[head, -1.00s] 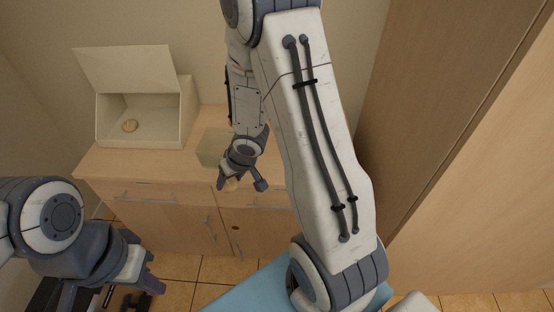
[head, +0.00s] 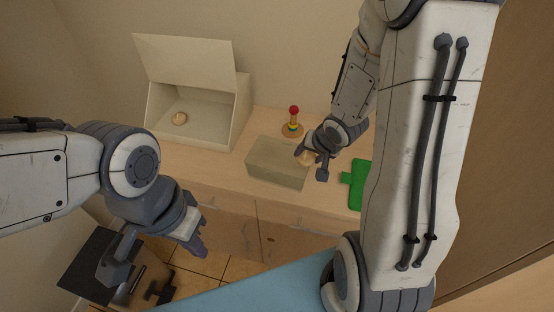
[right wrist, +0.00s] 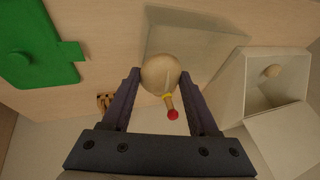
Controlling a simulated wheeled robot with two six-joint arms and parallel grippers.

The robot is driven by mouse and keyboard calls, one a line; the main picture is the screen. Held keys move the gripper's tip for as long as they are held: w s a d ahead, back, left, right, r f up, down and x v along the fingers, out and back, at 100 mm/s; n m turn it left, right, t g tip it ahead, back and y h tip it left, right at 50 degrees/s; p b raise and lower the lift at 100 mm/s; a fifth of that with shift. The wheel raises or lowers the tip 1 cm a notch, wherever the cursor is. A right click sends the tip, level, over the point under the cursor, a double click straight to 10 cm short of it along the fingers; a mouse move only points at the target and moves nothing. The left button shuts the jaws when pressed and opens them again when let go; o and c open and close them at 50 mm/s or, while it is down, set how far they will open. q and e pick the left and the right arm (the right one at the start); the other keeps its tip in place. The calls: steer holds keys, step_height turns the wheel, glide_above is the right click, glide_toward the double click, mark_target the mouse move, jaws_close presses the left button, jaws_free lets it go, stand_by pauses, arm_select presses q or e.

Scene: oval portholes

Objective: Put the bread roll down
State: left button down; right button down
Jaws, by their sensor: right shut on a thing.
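The bread roll (head: 307,158) is pale tan and round. My right gripper (head: 311,167) is shut on it, beside the right end of a beige box on the counter. In the right wrist view the roll (right wrist: 160,72) sits between the two finger tips. I cannot tell whether it touches anything below. My left gripper (head: 155,254) is open and empty, low in front of the counter.
The beige box (head: 272,172) stands on the wooden counter (head: 222,170). Behind it is a red-topped stand (head: 293,122). A green board (head: 357,187) lies at the right, partly behind my arm. Bare counter shows between bin and box.

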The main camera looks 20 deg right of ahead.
steer(key=b, duration=0.5)
glide_above(271, 165)
steer(key=s, duration=0.2)
step_height(271, 165, down, 6)
steer(key=shift+s+f, duration=0.1)
steer(key=shift+s, duration=0.05)
steer(key=shift+d+f+b, duration=0.15)
steer(key=shift+f+b, duration=0.65)
steer(key=shift+f, duration=1.05)
steer(key=shift+f, duration=0.15)
steer(key=shift+c, duration=2.1)
jaws_free()
